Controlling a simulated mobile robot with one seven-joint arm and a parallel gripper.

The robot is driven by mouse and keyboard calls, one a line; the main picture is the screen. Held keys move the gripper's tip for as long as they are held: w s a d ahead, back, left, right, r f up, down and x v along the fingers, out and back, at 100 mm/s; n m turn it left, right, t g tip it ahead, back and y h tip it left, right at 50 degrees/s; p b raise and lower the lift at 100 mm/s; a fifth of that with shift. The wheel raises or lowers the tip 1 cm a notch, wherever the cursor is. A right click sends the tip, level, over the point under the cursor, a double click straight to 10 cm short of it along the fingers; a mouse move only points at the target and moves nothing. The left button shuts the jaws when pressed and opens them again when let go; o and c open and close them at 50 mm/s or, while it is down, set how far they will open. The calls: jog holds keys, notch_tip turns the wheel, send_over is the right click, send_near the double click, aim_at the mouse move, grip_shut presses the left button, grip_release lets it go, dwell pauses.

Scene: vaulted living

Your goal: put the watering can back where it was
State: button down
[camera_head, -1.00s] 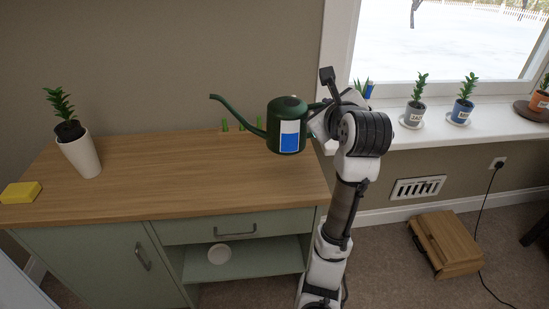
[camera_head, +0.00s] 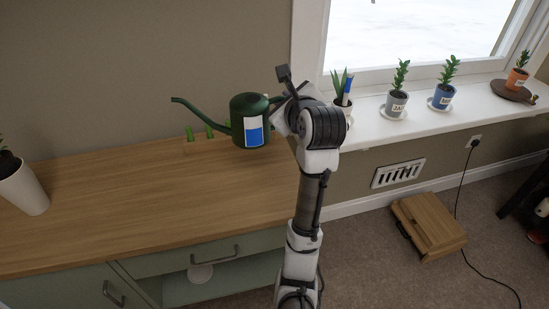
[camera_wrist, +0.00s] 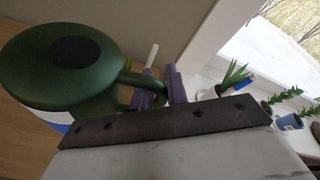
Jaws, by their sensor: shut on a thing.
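The green watering can (camera_head: 250,132), with a long spout to the left and a white and blue label, is upright at the right end of the wooden counter (camera_head: 130,205). It fills the left of the wrist view (camera_wrist: 60,65). My gripper (camera_head: 284,112) is at the can's right side, shut on its handle; its purple fingers (camera_wrist: 160,90) show in the wrist view. The can appears held up, but I cannot tell how much gap is under it.
Small green pegs (camera_head: 200,133) stand at the counter's back, near the spout. A white pot (camera_head: 26,190) is at the left. The windowsill (camera_head: 425,120) at the right bears several potted plants, one (camera_head: 343,95) close to my arm. A wooden case (camera_head: 430,225) lies on the floor.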

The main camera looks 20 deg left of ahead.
notch_tip(320, 180, down, 16)
jog(key=shift+r+b, duration=0.2)
jog(key=shift+b, duration=0.1)
jog(key=shift+f, duration=0.15)
jog(key=c, duration=1.4)
grip_release()
jog(key=shift+p+v, duration=1.65)
jog(key=shift+v, duration=4.35)
jog(key=shift+a, duration=0.1)
